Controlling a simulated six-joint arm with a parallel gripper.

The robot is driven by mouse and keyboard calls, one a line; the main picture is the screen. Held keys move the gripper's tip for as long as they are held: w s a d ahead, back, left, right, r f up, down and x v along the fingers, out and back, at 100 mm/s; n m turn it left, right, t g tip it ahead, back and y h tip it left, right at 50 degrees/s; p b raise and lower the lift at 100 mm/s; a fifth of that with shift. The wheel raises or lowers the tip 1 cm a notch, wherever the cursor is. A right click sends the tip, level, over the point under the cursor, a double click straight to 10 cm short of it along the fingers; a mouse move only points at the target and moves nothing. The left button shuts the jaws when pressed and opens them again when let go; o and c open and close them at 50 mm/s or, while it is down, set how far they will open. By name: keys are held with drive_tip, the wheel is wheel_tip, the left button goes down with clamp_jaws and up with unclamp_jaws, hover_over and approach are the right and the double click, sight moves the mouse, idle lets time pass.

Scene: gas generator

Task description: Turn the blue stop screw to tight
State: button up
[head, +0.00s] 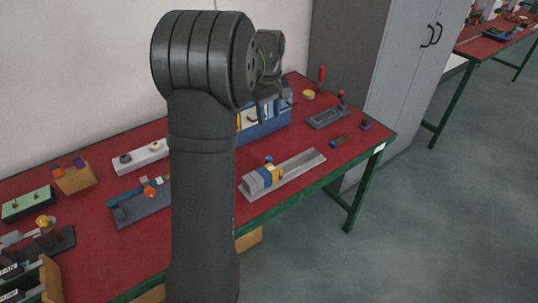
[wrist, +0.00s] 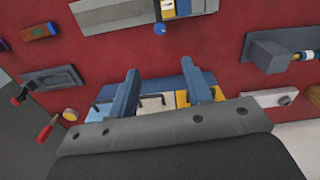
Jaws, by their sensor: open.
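In the wrist view the blue knob (wrist: 159,29) shows near the top edge, beside the grey and yellow block. How tight the screw is cannot be seen. My gripper (head: 272,97) is open and empty, above the blue tool box behind the rail. In the wrist view its two blue fingers (wrist: 163,84) are spread apart over that box, well away from the knob.
The blue tool box (head: 264,130) holds upright items below my gripper. A grey fixture (head: 327,117) with a dark handle stands right of it. A blue-barred fixture (head: 141,207) and white block (head: 140,157) lie left.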

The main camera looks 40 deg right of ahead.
sight(269, 158)
wheel_tip(269, 158, down, 17)
drive_tip(key=shift+f, duration=0.15)
idle(0.4)
clamp_jaws()
